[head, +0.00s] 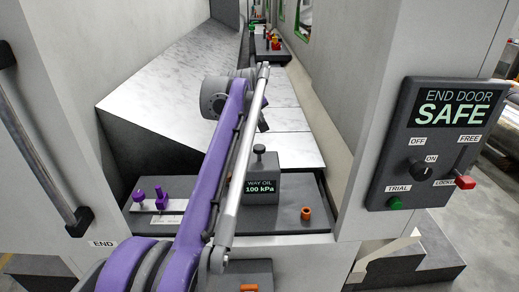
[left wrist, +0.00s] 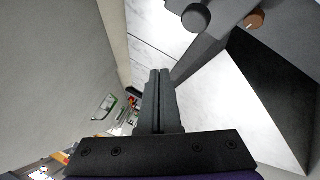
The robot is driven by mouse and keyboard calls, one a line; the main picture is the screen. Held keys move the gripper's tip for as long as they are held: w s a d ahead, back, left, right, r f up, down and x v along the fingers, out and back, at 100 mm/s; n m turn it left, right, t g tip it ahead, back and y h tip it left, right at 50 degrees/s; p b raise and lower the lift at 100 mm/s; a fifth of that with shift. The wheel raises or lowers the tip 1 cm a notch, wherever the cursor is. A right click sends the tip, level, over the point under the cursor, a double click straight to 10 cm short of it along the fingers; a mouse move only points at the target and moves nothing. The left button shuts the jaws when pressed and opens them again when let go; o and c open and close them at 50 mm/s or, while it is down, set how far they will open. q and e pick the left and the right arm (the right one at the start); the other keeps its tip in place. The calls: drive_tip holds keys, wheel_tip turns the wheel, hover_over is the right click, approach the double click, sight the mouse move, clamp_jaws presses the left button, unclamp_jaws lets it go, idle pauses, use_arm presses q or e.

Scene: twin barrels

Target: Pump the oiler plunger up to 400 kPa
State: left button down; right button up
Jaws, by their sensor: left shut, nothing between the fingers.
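The oiler is a grey box (head: 262,186) on the dark end tray, its display reading WAY OIL 100 kPa. Its plunger stands upright on top with a round dark knob (head: 259,149). In the left wrist view a round grey knob (left wrist: 196,18), apparently the plunger's, shows at the top, right of the fingers. My left gripper (left wrist: 160,72) is shut and empty, its fingers apart from that knob. In the head view my purple arm passes just left of the oiler, and the gripper is mostly hidden behind the wrist, above and beyond the plunger.
An orange fitting (head: 306,213) stands on the tray right of the oiler. Purple knobs (head: 160,198) stand on a plate at the left. The END DOOR panel (head: 425,145) reads SAFE at the right. Walls rise on both sides; pale sloped covers (head: 170,85) lie behind.

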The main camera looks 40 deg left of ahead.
use_arm(q)
drive_tip(key=b, duration=0.3)
hover_over(260, 147)
drive_tip(key=s, duration=0.1)
drive_tip(key=f, duration=0.5)
drive_tip(key=shift+s+d+f, duration=0.1)
drive_tip(key=shift+d+f, duration=0.1)
drive_tip(key=shift+f, duration=1)
use_arm(e)
wheel_tip(260, 147, down, 6)
drive_tip(key=s, duration=0.2)
drive_tip(key=shift+s, duration=0.15)
use_arm(q)
drive_tip(key=shift+f+b, duration=0.1)
drive_tip(key=shift+b, duration=0.2)
use_arm(e)
drive_tip(key=shift+r, duration=0.1)
use_arm(q)
drive_tip(key=shift+f, duration=0.3)
